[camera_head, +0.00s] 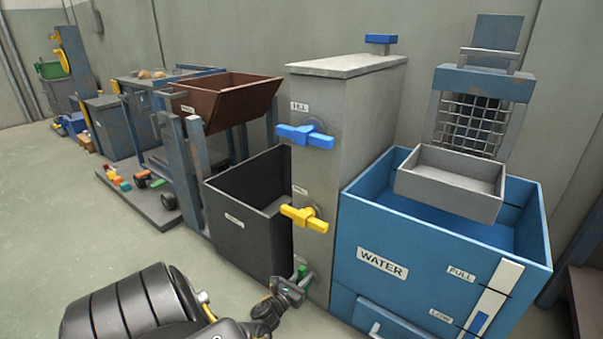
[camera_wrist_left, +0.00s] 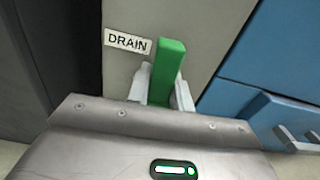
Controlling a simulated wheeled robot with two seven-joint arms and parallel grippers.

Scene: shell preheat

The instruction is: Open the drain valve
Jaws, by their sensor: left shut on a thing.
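The drain valve's green handle (camera_wrist_left: 167,70) stands upright between the fingers of my left gripper (camera_wrist_left: 160,88) in the left wrist view. A white DRAIN label (camera_wrist_left: 127,41) is on the grey panel just left of it. In the head view the green handle (camera_head: 303,273) is low on the front of the grey column (camera_head: 345,150), below the yellow valve. My left gripper (camera_head: 300,285) is shut on it there, and the fingers partly hide the handle's base. My right gripper is not in view.
The blue water tank (camera_head: 420,260) stands close to the right of the column. A dark bin (camera_head: 240,225) stands to its left. The yellow valve handle (camera_head: 304,217) and the blue fill valve handle (camera_head: 305,136) stick out above. Open floor lies at the left front.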

